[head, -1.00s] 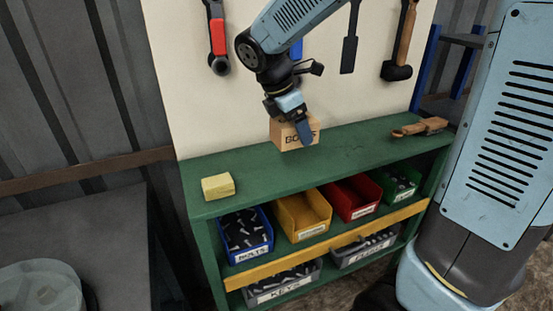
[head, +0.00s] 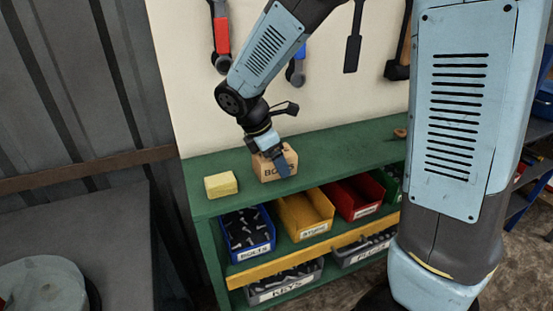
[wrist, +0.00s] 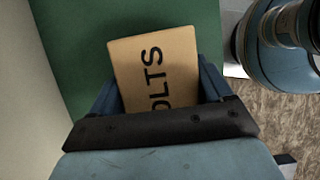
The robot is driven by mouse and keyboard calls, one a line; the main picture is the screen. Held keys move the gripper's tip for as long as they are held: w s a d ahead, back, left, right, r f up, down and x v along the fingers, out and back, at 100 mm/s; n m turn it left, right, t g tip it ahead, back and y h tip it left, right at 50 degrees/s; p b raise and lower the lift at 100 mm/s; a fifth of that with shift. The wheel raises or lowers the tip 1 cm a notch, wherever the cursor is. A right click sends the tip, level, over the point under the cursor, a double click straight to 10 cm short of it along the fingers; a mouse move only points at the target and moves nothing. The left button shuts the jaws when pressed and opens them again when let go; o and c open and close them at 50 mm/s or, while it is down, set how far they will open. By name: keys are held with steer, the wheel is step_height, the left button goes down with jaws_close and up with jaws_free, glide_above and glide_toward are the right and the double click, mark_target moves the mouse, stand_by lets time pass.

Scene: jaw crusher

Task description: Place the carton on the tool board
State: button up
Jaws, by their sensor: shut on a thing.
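The carton (head: 287,158) is a small tan box with dark lettering. My gripper (head: 279,163) is shut on it from above, at the green shelf top (head: 330,150) of the tool board (head: 330,100). In the head view the carton's base looks at or very near the green surface; I cannot tell whether it touches.
A yellow block (head: 221,184) lies left of the carton on the green top. Blue (head: 246,235), yellow (head: 305,213) and red (head: 353,196) bins sit below. Tools hang on the pale panel behind, including a red-handled one (head: 222,36).

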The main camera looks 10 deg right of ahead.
steer(key=o, duration=1.5)
steer(key=v, duration=1.2)
steer(key=shift+s+d+r+m+t+y, duration=0.75)
steer(key=shift+s+d+m, duration=1.8)
steer(key=shift+d+m, duration=0.95)
steer(key=shift+s+d+r+m+t+y, duration=0.75)
steer(key=shift+s+d+m, duration=1.8)
steer(key=shift+d+m, duration=0.95)
steer(key=shift+s+d+r+m+t+y, duration=0.7)
steer(key=shift+s+d+m, duration=1.85)
steer(key=shift+d+m, duration=0.95)
